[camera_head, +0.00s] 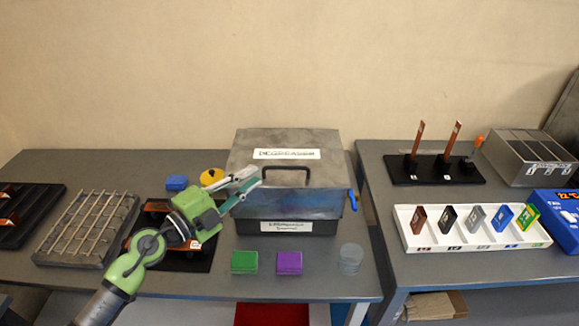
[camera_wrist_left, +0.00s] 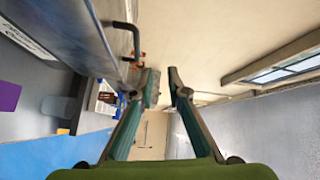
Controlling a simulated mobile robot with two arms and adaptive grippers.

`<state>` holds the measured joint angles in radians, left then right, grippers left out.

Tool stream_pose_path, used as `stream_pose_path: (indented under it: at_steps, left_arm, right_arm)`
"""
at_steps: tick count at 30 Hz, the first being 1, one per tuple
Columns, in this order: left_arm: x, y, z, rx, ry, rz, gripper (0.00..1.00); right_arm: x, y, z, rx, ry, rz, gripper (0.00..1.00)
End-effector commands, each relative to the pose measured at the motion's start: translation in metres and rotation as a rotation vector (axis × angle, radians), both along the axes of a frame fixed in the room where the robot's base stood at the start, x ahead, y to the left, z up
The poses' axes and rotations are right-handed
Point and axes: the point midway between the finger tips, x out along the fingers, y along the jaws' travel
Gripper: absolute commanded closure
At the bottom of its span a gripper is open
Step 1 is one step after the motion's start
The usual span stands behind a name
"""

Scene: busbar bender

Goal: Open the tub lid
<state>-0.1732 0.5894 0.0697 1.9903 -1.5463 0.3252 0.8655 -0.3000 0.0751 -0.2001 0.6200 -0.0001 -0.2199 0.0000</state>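The tub (camera_head: 300,227) stands on the left table, with a black lower body and a white label. Its grey metal lid (camera_head: 240,160) is down and carries a "DEGREASER" label. A black bar handle (camera_head: 285,168) is on the lid's front; it also shows in the left wrist view (camera_wrist_left: 136,40). My left gripper (camera_head: 254,180) is at the lid's left front, left of the handle. Its fingers are apart with nothing between them, also in the left wrist view (camera_wrist_left: 165,84). Whether it touches the lid I cannot tell. My right gripper is out of view.
A blue lever (camera_head: 352,199) is at the tub's right side. Green (camera_head: 244,262) and purple (camera_head: 289,263) blocks and a clear cup (camera_head: 350,258) lie in front. A rod rack (camera_head: 88,228) is left. The right table holds a white tray (camera_head: 470,243) of coloured pieces.

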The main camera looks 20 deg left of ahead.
Motion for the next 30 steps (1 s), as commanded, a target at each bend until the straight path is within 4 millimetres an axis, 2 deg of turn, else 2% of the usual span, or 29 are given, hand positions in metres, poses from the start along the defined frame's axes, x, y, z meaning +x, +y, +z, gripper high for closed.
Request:
stream_pose_path:
  at_steps: [3,6,11,14,24,30]
  left_arm:
    - [0.002,0.002,-0.016,0.119,0.06,-0.053,0.85]
    - [0.002,0.004,-0.024,0.166,0.09,-0.068,0.85]
    - [0.01,0.0,-0.027,0.175,0.098,-0.072,0.85]
    - [0.022,-0.007,-0.027,0.172,0.096,-0.072,0.85]
    - [0.081,-0.041,-0.037,0.172,0.095,-0.073,0.85]
    - [0.108,-0.056,-0.042,0.172,0.096,-0.072,0.85]
  right_arm:
    - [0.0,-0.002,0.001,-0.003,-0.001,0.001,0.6]
    - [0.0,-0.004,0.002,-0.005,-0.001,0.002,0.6]
    - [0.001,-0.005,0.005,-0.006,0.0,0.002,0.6]
    - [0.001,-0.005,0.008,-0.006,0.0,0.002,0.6]
    - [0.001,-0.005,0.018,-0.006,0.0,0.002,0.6]
    - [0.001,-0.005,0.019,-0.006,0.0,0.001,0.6]
